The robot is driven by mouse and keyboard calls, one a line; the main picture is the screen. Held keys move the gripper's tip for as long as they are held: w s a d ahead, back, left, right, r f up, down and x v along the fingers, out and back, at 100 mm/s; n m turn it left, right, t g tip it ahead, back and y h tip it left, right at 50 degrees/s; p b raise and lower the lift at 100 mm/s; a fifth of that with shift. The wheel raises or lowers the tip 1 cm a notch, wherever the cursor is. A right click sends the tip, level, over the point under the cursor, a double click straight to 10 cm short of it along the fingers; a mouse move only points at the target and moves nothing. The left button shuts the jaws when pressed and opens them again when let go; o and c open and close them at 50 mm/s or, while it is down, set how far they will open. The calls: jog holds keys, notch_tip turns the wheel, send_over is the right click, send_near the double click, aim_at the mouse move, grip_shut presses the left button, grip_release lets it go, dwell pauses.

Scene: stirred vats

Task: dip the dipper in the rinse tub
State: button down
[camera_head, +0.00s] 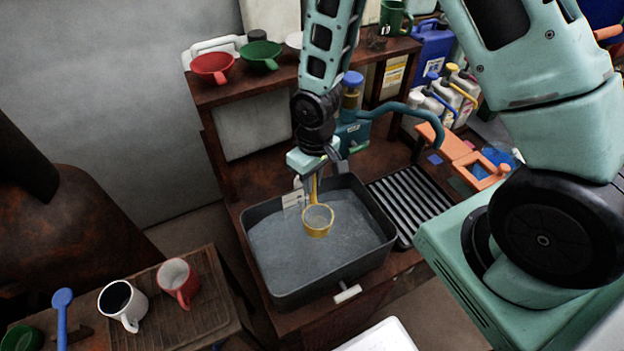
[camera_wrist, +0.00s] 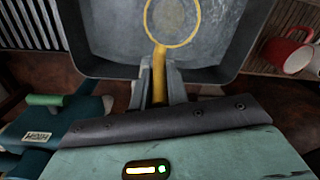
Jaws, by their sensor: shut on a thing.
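The dipper (camera_head: 317,221) is yellow with a round cup and a straight handle. My gripper (camera_head: 315,166) is shut on its handle, and the cup hangs below the jaws. The rinse tub (camera_head: 284,296) is a dark grey rectangular basin holding greyish water. The dipper's cup is over the water inside the tub's outline; I cannot tell whether it touches the surface. In the wrist view the dipper (camera_wrist: 159,75) runs out from between the two fingers of my gripper (camera_wrist: 158,80), with the tub (camera_wrist: 90,62) around its cup.
A ribbed black drain rack (camera_head: 411,202) lies right of the tub. A blue-green tap with a curved spout (camera_head: 410,112) stands behind it. A white mug (camera_head: 122,304) and a red mug (camera_head: 178,281) stand on the lower left table.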

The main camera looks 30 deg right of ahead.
jog(key=shift+r+p, duration=2.6)
jog(key=shift+r, duration=0.85)
jog(key=shift+f+b, duration=0.1)
jog(key=shift+b, duration=0.5)
jog(key=shift+t+h+b, duration=0.3)
jog(key=shift+t+b, duration=0.6)
jog(key=shift+b, duration=1.05)
jog(key=shift+g+p, duration=0.9)
jog(key=shift+p, duration=1.6)
